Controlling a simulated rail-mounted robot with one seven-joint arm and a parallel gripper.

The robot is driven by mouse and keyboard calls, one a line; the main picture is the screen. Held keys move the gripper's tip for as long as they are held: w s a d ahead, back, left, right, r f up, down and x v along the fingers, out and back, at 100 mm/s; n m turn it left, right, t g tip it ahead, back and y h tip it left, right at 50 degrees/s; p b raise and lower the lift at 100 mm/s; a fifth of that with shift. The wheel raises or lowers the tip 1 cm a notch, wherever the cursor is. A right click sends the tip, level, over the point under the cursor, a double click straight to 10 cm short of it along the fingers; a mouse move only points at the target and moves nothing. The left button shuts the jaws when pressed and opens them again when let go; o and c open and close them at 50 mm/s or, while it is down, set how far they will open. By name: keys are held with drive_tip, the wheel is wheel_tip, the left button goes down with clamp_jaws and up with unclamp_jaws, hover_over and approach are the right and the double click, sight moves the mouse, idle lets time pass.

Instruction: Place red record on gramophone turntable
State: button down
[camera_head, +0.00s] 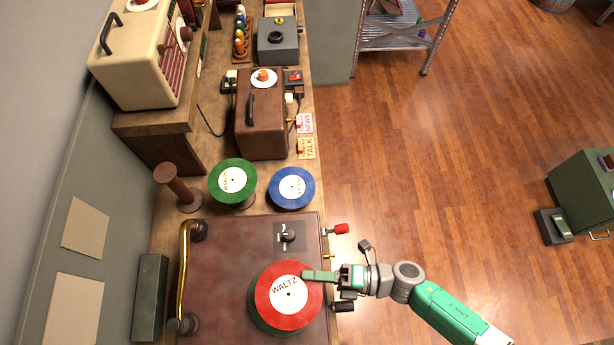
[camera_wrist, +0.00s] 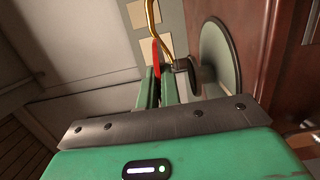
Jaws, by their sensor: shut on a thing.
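The red record (camera_head: 270,303), with a white label reading WALTZ, lies flat in the head view above the gramophone's dark box top (camera_head: 215,270). My gripper (camera_head: 318,276) is shut on its right edge. In the wrist view the record shows edge-on as a thin red strip (camera_wrist: 156,52) between my green fingers (camera_wrist: 161,88). The round grey-green turntable (camera_wrist: 222,58) stands apart from it in that view, with a gap between them. In the head view the record covers most of the turntable; a dark green rim (camera_head: 262,325) shows below it.
A brass curved tube (camera_head: 183,265) stands at the gramophone's left. A green record (camera_head: 232,180) and a blue record (camera_head: 292,188) sit behind the box. A small knob (camera_head: 289,236) is on the top, and a red-handled part (camera_head: 341,229) sticks out at right. Open floor lies right.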

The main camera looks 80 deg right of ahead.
drive_tip(key=shift+w+a+f, duration=0.1)
drive_tip(key=shift+w+a, duration=0.15)
drive_tip(key=shift+w, duration=0.25)
drive_tip(key=shift+w+a+f, duration=0.1)
drive_tip(key=shift+w+a, duration=0.1)
drive_tip(key=shift+w, duration=0.25)
drive_tip(key=shift+f, duration=1.7)
drive_tip(key=shift+f, duration=0.2)
drive_tip(key=c, duration=1.6)
unclamp_jaws()
drive_tip(key=shift+r, duration=0.1)
